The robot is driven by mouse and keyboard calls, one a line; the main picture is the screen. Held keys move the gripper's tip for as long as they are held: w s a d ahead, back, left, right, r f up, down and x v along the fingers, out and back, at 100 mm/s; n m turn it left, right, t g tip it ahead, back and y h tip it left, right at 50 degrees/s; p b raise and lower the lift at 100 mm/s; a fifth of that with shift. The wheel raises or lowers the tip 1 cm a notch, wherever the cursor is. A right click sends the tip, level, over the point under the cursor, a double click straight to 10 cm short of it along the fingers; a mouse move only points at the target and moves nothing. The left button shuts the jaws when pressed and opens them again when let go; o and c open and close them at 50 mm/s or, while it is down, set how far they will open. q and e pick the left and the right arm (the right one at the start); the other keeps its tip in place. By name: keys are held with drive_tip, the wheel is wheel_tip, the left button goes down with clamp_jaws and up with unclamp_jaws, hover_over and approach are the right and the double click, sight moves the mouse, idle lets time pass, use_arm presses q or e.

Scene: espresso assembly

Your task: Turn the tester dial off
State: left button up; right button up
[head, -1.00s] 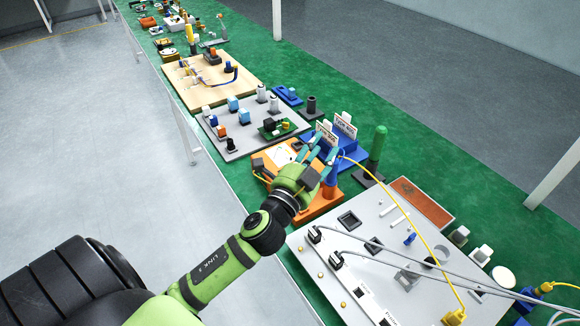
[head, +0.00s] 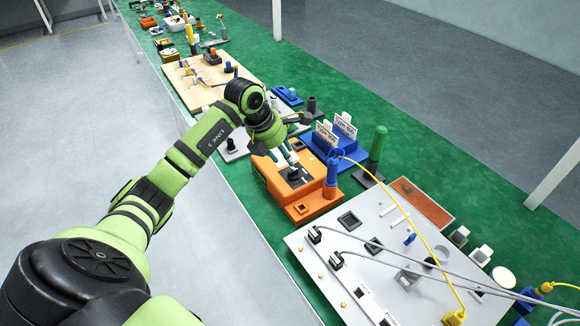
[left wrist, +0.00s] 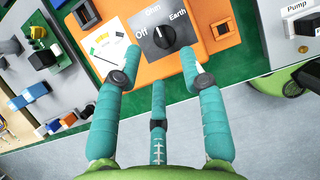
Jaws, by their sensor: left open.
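The orange tester (head: 322,197) lies on the green bench, with a black dial (head: 293,175) on its top face. In the left wrist view the dial knob (left wrist: 167,37) sits on a grey plate (left wrist: 148,45) marked Off, Ohm and Earth. I cannot tell for sure which mark the knob points to. My left gripper (head: 287,157) is over the back left part of the tester, close to the dial. In the left wrist view its teal fingers (left wrist: 159,68) are spread and empty, with the dial just beyond the fingertips. My right gripper is not in view.
A blue holder (head: 345,151) with white cards stands behind the tester. A blue probe (head: 332,172) stands at its right, with a yellow cable (head: 395,195). A grey panel (head: 345,255) with cables lies in front.

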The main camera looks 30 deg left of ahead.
sight(293, 174)
use_arm(q)
drive_tip(key=shift+a+f, duration=0.2)
drive_tip(key=shift+f, duration=0.1)
drive_tip(key=p+x, duration=0.1)
drive_tip(key=x, duration=0.5)
drive_tip(key=shift+w+d+f+p, duration=0.1)
drive_tip(key=shift+f+p, duration=0.15)
drive_tip(key=shift+p, duration=0.1)
clamp_jaws()
